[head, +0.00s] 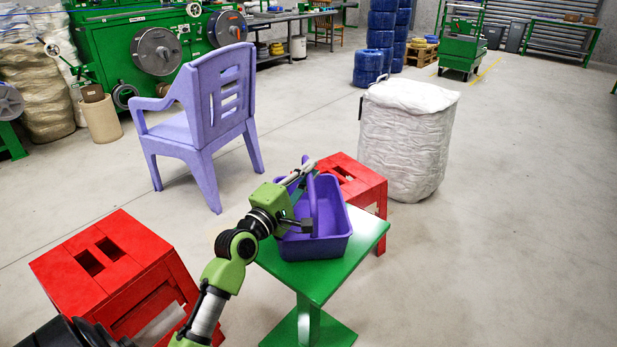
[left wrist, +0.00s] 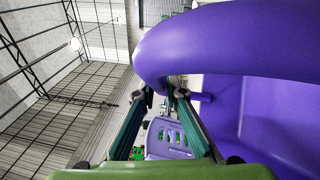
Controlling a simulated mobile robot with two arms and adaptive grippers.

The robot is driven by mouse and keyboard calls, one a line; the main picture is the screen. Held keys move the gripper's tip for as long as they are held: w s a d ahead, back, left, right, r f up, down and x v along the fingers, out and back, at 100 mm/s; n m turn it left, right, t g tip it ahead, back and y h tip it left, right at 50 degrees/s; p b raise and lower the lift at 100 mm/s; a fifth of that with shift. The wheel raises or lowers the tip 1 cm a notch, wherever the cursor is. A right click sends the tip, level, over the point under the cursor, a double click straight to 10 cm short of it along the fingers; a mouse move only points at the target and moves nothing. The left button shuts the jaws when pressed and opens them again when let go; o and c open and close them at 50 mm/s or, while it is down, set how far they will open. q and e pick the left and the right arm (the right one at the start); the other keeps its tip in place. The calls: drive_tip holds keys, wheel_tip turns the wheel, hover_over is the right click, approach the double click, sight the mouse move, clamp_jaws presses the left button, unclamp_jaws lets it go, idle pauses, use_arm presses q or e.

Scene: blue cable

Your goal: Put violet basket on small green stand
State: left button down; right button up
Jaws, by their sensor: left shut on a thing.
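The violet basket (head: 330,238) is at the small green stand (head: 368,230), over its top, and looks upright. I cannot tell whether its bottom touches the stand. My left gripper (head: 304,178) reaches in from the left and is shut on the basket's handle. In the left wrist view the handle (left wrist: 240,42) arches over the two fingers of the gripper (left wrist: 160,95), and the basket's inside (left wrist: 275,125) shows at the right. The arm hides part of the basket's left side. My right gripper is not in view.
Red stools stand at the left (head: 105,262) and behind the stand (head: 365,185). A violet chair (head: 205,115) is behind my arm. A big white sack (head: 408,140) stands beyond the stand. The floor at the right is clear.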

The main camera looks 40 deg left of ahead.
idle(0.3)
use_arm(q)
drive_tip(key=shift+f, duration=0.2)
drive_tip(key=c, duration=2.1)
unclamp_jaws()
